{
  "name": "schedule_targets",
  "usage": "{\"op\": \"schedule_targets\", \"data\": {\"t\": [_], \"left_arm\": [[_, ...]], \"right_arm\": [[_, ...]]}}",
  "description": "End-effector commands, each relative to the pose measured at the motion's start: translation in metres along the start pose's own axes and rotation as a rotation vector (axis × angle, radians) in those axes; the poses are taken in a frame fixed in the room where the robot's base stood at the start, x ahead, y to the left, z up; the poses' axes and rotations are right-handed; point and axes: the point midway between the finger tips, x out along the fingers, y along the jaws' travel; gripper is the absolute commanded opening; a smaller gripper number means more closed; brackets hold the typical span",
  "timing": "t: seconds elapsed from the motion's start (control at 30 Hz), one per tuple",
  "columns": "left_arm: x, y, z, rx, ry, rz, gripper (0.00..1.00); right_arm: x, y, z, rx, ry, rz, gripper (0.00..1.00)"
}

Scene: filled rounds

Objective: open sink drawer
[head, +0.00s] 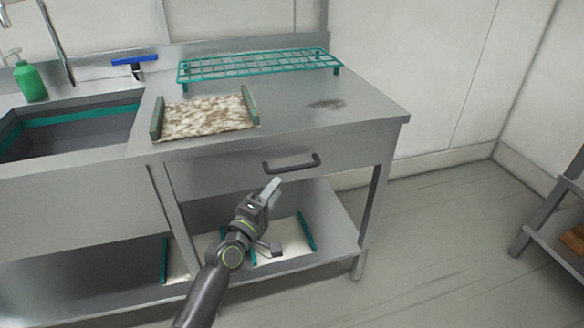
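The sink drawer (230,178) is a steel front under the counter, to the right of the sink. It looks closed, its front about flush with the frame. Its dark bar handle (291,166) is near the top edge of the front. My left gripper (273,218) is in front of the drawer, just below the handle in the picture. Its two fingers are spread apart with nothing between them, and it does not appear to touch the handle. My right gripper is not in view.
On the counter are a teal wire rack (258,66), a speckled tray with green ends (206,115), a blue-headed tool (135,62) and a green bottle (30,82). The sink (70,122) is left. A lower shelf (335,228) holds white trays.

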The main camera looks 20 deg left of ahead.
Motion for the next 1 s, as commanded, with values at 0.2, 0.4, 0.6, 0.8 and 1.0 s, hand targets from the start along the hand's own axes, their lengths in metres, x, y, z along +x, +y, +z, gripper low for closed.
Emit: {"op": "schedule_targets", "data": {"t": [0.2, 0.4, 0.6, 0.8, 1.0], "left_arm": [[0.044, 0.0, 0.0, 0.001, 0.0, 0.002, 0.36], [0.075, -0.001, 0.0, 0.001, 0.0, 0.0, 0.36], [0.089, 0.0, 0.0, 0.002, 0.001, 0.001, 0.36], [0.092, -0.001, 0.0, 0.001, 0.001, -0.001, 0.36], [0.091, 0.0, 0.0, 0.002, 0.001, 0.0, 0.27]], "right_arm": [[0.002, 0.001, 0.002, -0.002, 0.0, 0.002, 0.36], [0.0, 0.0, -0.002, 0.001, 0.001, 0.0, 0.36], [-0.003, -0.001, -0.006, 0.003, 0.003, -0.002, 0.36], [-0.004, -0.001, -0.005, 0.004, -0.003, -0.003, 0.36], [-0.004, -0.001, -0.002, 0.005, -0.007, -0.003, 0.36]]}}
